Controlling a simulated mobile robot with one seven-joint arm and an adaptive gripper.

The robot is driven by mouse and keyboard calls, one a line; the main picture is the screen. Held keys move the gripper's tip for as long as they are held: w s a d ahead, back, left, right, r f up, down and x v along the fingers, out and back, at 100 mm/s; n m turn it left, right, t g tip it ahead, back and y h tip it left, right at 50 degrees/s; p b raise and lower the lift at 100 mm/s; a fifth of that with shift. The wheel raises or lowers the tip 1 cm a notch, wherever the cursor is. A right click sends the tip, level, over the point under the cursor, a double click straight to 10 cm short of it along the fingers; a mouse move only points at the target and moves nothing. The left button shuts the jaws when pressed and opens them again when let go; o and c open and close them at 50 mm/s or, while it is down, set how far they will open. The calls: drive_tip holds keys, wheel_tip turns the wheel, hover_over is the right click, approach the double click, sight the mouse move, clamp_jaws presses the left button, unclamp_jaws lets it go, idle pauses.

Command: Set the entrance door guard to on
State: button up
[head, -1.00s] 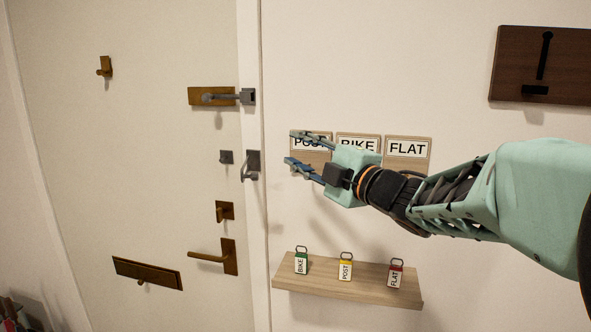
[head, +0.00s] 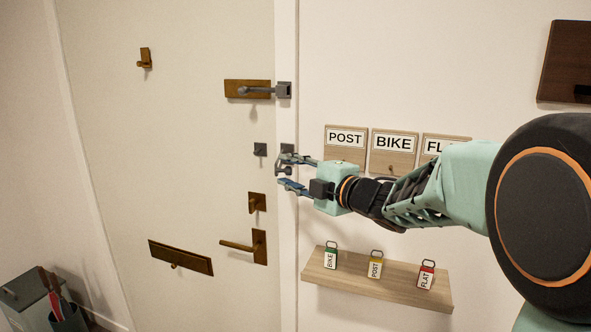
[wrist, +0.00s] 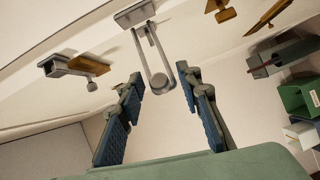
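The door guard is a grey bracket (head: 287,149) on the door frame with a U-shaped swing bar. Its matching small grey piece (head: 260,149) is on the door, just to the left. In the wrist view, the swing bar (wrist: 143,60) reaches from its bracket toward the space between my fingertips, its rounded end low. My gripper (head: 280,171) is open at the guard, with one finger on either side of the bar; the fingers also show in the wrist view (wrist: 160,88). I cannot tell whether either finger touches the bar. In the head view the upper finger partly hides the guard.
Above the guard is a grey bolt (head: 257,91) on a brass plate. Below are a brass turn knob (head: 256,203) and a lever handle (head: 258,248). To the right are labelled plaques (head: 345,155) and a shelf (head: 350,279) with several key tags. A grey box (head: 25,301) stands lower left.

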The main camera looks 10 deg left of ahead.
drive_tip(key=shift+w+a, duration=0.15)
drive_tip(key=shift+a, duration=0.05)
clamp_jaws()
